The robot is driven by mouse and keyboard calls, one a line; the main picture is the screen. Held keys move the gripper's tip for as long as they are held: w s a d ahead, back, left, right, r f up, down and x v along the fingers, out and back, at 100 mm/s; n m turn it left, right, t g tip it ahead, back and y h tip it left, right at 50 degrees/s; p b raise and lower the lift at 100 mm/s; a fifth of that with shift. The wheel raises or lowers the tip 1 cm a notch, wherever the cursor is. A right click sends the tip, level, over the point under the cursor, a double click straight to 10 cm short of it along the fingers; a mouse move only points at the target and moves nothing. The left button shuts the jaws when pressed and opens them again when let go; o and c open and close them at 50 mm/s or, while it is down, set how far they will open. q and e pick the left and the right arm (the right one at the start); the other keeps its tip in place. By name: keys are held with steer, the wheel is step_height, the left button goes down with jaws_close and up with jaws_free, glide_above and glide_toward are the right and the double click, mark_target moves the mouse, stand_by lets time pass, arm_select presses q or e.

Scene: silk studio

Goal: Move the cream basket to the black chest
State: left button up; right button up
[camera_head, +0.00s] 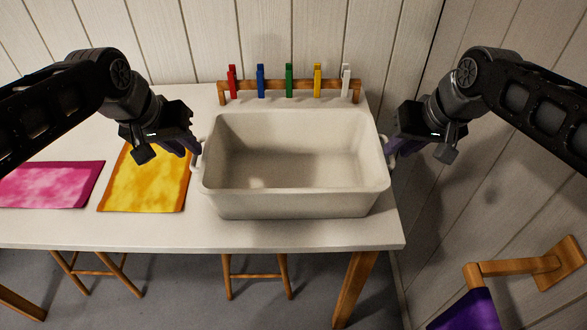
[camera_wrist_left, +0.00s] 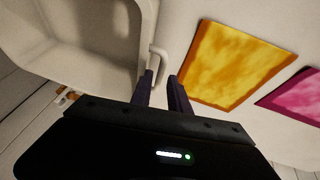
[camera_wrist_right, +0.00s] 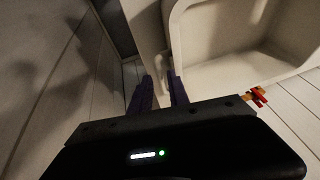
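The cream basket (camera_head: 292,205) is an empty, open rectangular tub standing upright on the white table. It has a loop handle on each short side. My left gripper (camera_head: 192,148) is at the left handle, with fingers apart; in the left wrist view the handle (camera_wrist_left: 158,62) lies just beyond the fingertips (camera_wrist_left: 161,82). My right gripper (camera_head: 391,148) is at the right handle, also with fingers apart; in the right wrist view that handle (camera_wrist_right: 163,72) shows between or just past the fingertips (camera_wrist_right: 160,80). I cannot tell whether either touches. No black chest is in view.
The white table (camera_head: 300,237) has a wooden rack (camera_head: 274,85) with several coloured pegs behind the basket. Yellow cloth (camera_head: 150,182) and pink cloth (camera_head: 50,185) lie to the left. A wall stands close on the right; a wooden bar with purple cloth (camera_head: 470,312) is at lower right.

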arm_select(q)
steer(key=shift+f, duration=0.1)
arm_select(e)
steer(key=shift+f, duration=0.1)
